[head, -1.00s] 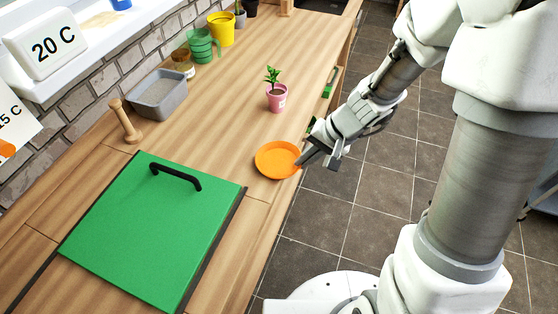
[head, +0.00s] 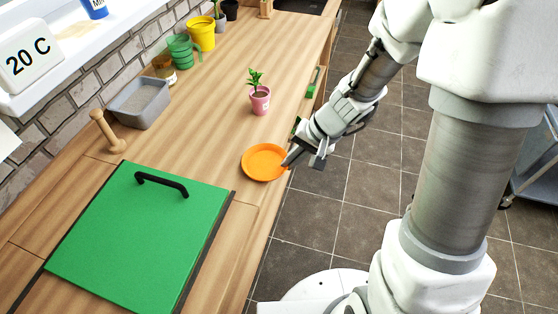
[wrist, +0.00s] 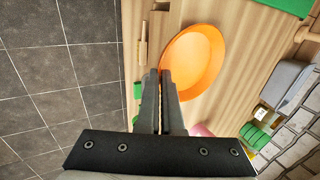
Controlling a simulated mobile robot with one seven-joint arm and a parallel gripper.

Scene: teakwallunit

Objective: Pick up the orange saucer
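The orange saucer (head: 263,162) is at the right front edge of the wooden counter, near the green board. My gripper (head: 291,161) reaches in from the right at the saucer's rim. In the wrist view the saucer (wrist: 199,58) lies just beyond and right of the fingertips. The two fingers (wrist: 160,75) are close together with a narrow gap, one on each side of the near rim, so they look shut on it. The saucer looks level; I cannot see clearly whether it is clear of the counter.
A pink pot with a plant (head: 260,98) stands behind the saucer. A green board with a black handle (head: 130,235) lies in front left. A grey tray (head: 140,104), wooden pestle (head: 107,132) and green and yellow containers (head: 201,34) line the wall. The middle counter is clear.

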